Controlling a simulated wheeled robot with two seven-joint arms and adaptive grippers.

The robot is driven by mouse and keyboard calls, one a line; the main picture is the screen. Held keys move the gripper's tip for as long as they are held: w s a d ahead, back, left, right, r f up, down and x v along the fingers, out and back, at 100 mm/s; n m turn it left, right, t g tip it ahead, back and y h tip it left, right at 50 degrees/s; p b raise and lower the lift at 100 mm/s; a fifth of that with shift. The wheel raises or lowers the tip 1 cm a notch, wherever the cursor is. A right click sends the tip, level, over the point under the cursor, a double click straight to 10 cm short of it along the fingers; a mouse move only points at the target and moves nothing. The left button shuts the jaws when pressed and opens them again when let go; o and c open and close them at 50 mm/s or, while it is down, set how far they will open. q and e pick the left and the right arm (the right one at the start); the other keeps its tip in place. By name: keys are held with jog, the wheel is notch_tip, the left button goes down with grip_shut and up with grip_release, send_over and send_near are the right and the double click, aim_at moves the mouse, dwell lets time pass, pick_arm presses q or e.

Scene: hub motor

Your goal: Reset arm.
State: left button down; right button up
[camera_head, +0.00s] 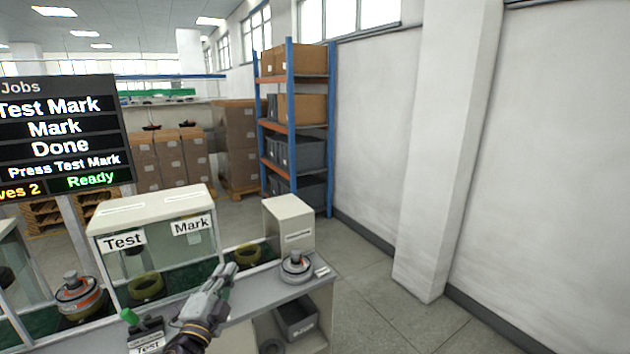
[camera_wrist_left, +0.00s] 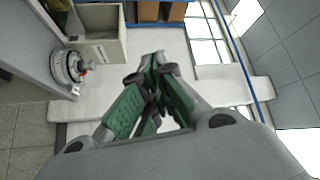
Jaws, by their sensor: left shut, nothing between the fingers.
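My left gripper (camera_head: 222,282) is raised over the workbench in the head view, in front of the test machine (camera_head: 155,205). Its green-padded fingers (camera_wrist_left: 155,75) are closed together in the left wrist view, with nothing between them. A hub motor (camera_head: 296,264) sits on the right end of the bench, to the right of the gripper and apart from it. That motor also shows in the left wrist view (camera_wrist_left: 68,67). Another motor (camera_head: 78,293) stands at the left. My right gripper is not in view.
A jobs screen (camera_head: 60,135) stands at the left, reading Ready. A green button (camera_head: 130,317) is on a box marked Test near the bench's front edge. A pale box (camera_head: 289,225) stands behind the right motor. Shelving (camera_head: 292,130) is behind; the floor at right is clear.

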pick_arm(q)
jog(key=s+a+f+n+g+y, duration=0.2)
jog(key=s+f+n+g, duration=0.25)
jog(key=f, duration=0.35)
jog(key=s+a+f+n+g+y, duration=0.35)
jog(key=s+f+n, duration=0.2)
jog(key=f, duration=0.25)
jog(key=s+d+f+n+g+h, duration=0.25)
jog(key=s+f+g, duration=0.2)
jog(key=s, duration=0.35)
jog(key=s+d+f+n+g+h, duration=0.1)
jog(key=s+d+f+g, duration=0.3)
jog(key=s, duration=0.5)
notch_tip(320, 180, down, 34)
jog(key=s+a, duration=0.2)
jog(key=s, duration=0.1)
jog(key=s+a+f+g, duration=0.1)
jog(key=s+a+f, duration=0.2)
jog(key=s+f, duration=0.6)
jog(key=s+a+f+g, duration=0.1)
jog(key=s+a+f, duration=0.1)
jog(key=s+f, duration=0.8)
jog(key=shift+s+a+f, duration=0.2)
jog(key=shift+s+a, duration=0.2)
jog(key=shift+s, duration=0.5)
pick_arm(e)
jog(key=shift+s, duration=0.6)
